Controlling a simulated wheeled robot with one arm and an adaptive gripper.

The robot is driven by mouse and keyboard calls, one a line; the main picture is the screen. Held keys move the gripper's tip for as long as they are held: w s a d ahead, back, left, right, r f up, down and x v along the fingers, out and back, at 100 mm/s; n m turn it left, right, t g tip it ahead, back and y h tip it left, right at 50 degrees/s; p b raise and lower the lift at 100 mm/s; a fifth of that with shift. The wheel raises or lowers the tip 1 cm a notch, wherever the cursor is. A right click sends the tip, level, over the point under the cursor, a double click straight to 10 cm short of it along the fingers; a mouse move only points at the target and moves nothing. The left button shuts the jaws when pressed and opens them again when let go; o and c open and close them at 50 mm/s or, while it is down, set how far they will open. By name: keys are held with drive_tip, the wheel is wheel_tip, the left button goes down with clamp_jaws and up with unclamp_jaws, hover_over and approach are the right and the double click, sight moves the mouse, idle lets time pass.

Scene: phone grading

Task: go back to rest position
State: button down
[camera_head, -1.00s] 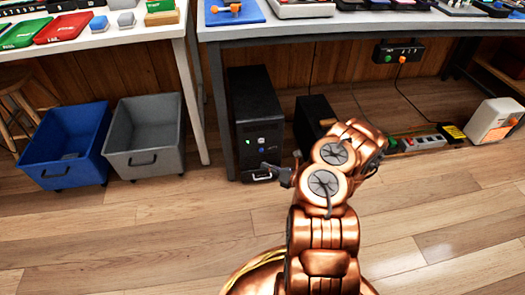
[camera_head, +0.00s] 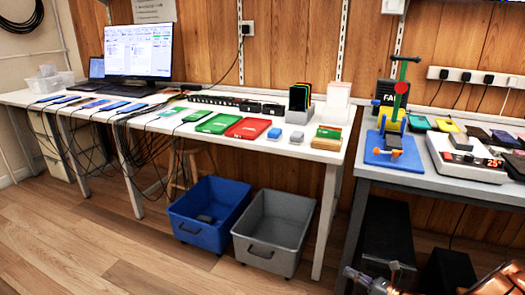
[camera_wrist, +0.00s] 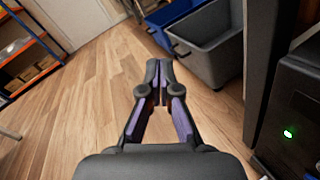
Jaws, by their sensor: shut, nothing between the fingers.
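My gripper (camera_wrist: 158,75) is shut and empty in the wrist view, its two fingers meeting at the tips above the wooden floor. In the head view, part of my gripper (camera_head: 365,280) shows at the bottom edge, right of the grey bin, with my copper arm at the lower right corner. Most of the arm is out of frame. The task names no other object.
A blue bin (camera_head: 208,212) and a grey bin (camera_head: 273,232) stand under the white table (camera_head: 340,142). The grey workbench (camera_head: 455,190) is at the right, with a black computer tower (camera_wrist: 290,118) close beside my gripper. Open floor (camera_head: 90,240) lies at the left.

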drive_tip(key=s+a+r+n+g+y+p, duration=0.1)
drive_tip(key=s+a+r+n+g+p, duration=0.2)
drive_tip(key=a+r+n, duration=0.45)
drive_tip(key=s+a+r+n+g+y+p, duration=0.1)
drive_tip(key=s+a+r+n+g+p, duration=0.25)
drive_tip(key=r, duration=0.65)
drive_tip(key=s+a+r+n+g+y+p, duration=0.1)
drive_tip(key=s+a+r+n+g+p, duration=0.25)
drive_tip(key=a+r, duration=0.45)
drive_tip(key=s+a+r+n+g+h+p, duration=0.25)
drive_tip(key=s+r+n+p, duration=0.2)
drive_tip(key=s+r, duration=0.25)
drive_tip(key=s+a+r+n+g+h+p, duration=0.2)
drive_tip(key=s+r+n+g+h+p, duration=0.1)
drive_tip(key=s+r+p, duration=0.3)
drive_tip(key=s+d+r+n+h+p, duration=0.4)
drive_tip(key=s+d+r+h+p, duration=0.1)
drive_tip(key=s+r, duration=0.3)
drive_tip(key=s+d+r+n+t+h+p, duration=0.1)
drive_tip(key=s+d+r+n+h+p, duration=0.4)
drive_tip(key=s+d+r+p, duration=0.2)
wheel_tip(320, 180, up, 3)
drive_tip(key=shift+s+d+f+p, duration=0.1)
drive_tip(key=shift+s+d+p, duration=0.25)
drive_tip(key=shift+s+p, duration=0.3)
drive_tip(key=shift+s+d, duration=0.1)
drive_tip(key=shift+d, duration=0.05)
